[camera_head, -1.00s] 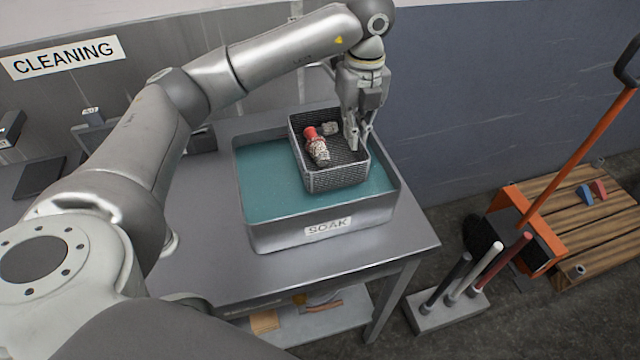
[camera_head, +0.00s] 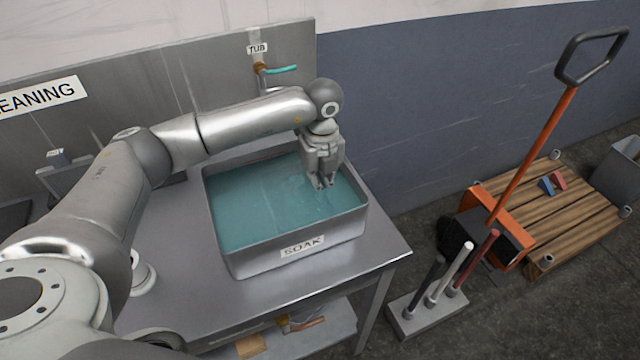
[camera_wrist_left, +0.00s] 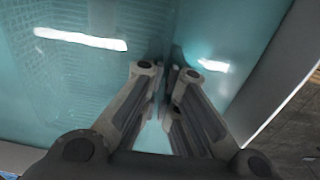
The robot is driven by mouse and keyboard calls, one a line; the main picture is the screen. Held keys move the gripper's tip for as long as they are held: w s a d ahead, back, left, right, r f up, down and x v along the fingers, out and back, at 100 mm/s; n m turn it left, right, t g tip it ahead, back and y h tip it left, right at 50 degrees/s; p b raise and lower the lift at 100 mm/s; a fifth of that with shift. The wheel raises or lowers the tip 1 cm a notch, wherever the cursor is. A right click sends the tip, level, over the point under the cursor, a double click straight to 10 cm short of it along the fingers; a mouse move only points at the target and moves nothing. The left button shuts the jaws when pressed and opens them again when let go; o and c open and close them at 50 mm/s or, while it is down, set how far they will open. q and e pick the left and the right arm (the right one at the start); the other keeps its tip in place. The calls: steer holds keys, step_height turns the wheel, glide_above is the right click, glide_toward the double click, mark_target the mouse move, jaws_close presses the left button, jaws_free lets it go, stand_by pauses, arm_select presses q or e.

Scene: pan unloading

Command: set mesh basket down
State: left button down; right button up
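The mesh basket (camera_wrist_left: 75,85) shows in the left wrist view as a faint grid under the teal liquid. In the head view the liquid hides it almost wholly, and its contents cannot be made out. The grey soak tub (camera_head: 235,262) stands on the metal table. My left gripper (camera_head: 325,186) points down into the tub near its right side, fingertips at the liquid. In the left wrist view its fingers (camera_wrist_left: 168,72) are close together, with the basket's dark wall seemingly between the tips. My right gripper is not in view.
The metal table (camera_head: 170,285) has bare top left of and in front of the tub. A tap (camera_head: 262,70) is on the back panel.

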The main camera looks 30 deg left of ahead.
arm_select(q)
steer(key=c, duration=2.2)
jaws_free()
steer(key=shift+f, duration=0.15)
steer(key=o, duration=0.5)
steer(key=shift+o, duration=0.3)
steer(key=shift+r, duration=0.35)
step_height(320, 180, up, 12)
steer(key=b, duration=0.3)
steer(key=shift+d, duration=0.15)
steer(key=shift+f, duration=0.15)
